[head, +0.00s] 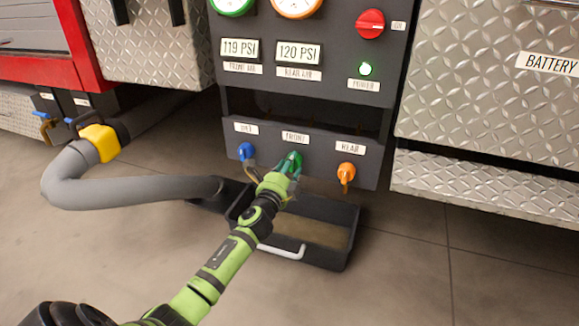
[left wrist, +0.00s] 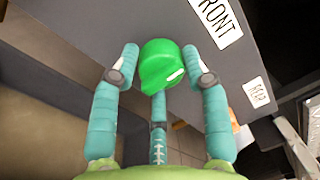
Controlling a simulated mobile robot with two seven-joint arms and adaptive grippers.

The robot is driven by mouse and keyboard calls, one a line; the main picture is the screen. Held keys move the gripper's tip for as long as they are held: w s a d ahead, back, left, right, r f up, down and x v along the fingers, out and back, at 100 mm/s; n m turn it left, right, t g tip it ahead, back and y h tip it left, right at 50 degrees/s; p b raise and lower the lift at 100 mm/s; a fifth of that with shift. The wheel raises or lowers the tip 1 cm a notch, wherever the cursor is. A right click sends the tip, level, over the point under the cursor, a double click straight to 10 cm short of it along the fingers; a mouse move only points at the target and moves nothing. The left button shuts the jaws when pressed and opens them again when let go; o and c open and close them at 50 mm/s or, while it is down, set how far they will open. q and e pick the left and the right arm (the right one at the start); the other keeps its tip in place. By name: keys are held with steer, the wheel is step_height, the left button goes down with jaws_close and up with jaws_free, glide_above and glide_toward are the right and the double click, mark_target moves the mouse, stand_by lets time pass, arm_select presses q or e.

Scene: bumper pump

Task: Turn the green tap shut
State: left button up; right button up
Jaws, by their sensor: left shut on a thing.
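The green tap (head: 291,159) sits on the dark panel under the FRONT label, between the blue and orange taps. In the left wrist view the green tap (left wrist: 160,66) is between my fingertips, its rounded body filling the gap. My left gripper (head: 284,176) reaches it from below and is shut on it; the gripper also shows in the left wrist view (left wrist: 162,72). In the head view the fingers cover the lower part of the tap. My right gripper is not in view.
The blue tap (head: 246,152) is close on the left and the orange tap (head: 346,174) on the right. A black tray (head: 335,262) with a white handle (head: 281,251) lies below. A grey hose (head: 130,190) runs at left. Open floor is at lower right.

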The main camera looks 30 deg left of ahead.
arm_select(q)
steer(key=o, duration=1.1)
steer(key=shift+a+r, duration=0.2)
steer(key=shift+a, duration=0.15)
steer(key=shift+d+f, duration=0.1)
steer(key=v, duration=0.7)
steer(key=shift+s+d, duration=0.1)
steer(key=shift+s, duration=0.15)
